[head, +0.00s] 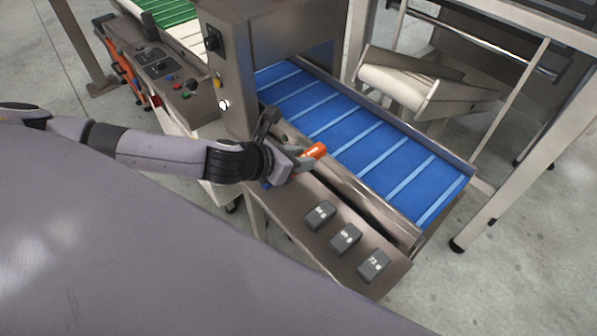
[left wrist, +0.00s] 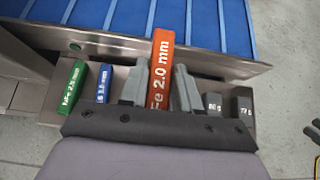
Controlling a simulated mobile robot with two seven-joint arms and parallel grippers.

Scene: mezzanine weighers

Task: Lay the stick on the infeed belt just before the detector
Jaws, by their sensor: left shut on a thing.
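An orange-red stick (head: 315,151) is clasped in my left gripper (head: 303,160), above the steel side shelf and beside the near edge of the blue belt (head: 345,130). In the left wrist view the stick (left wrist: 161,62) stands out between the two grey fingers of the gripper (left wrist: 160,88), with white lettering including "2.0 mm". Its far end overlaps the belt (left wrist: 210,22) in that picture. The detector (head: 235,65) is a steel housing over the belt's upper-left end. A green belt (head: 165,12) lies on its other side. My right gripper is not in view.
Three dark weight blocks (head: 345,238) sit along the shelf (head: 290,205). A green stick (left wrist: 72,86) and a blue stick (left wrist: 104,82) stand left of the gripper. A steel rail (head: 350,190) edges the belt. The visible belt is bare.

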